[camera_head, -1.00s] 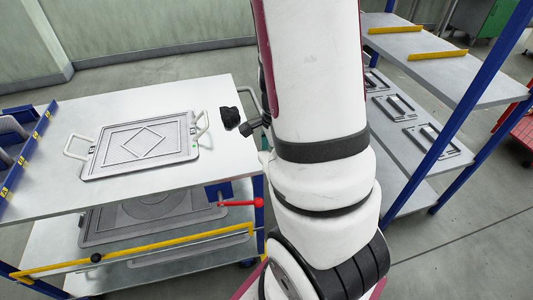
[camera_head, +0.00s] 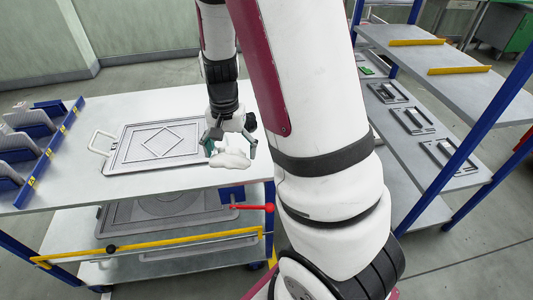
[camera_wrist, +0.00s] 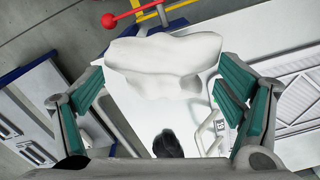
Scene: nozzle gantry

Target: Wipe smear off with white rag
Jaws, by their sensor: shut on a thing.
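The white rag (camera_head: 231,160) is a crumpled bundle between the fingers of my gripper (camera_head: 230,146), over the right end of the grey framed plate by the table's front right. It also shows in the wrist view (camera_wrist: 165,62), across the far end of the two teal fingers (camera_wrist: 165,92), which are shut on it. The grey plate (camera_head: 128,158) with a raised diamond lies flat on the white table. I cannot tell if the rag touches the plate or table.
A blue rack (camera_head: 45,155) stands at the left. A red-knobbed lever (camera_head: 265,208) sticks out below the table edge. A blue-posted shelf (camera_head: 470,150) stands right.

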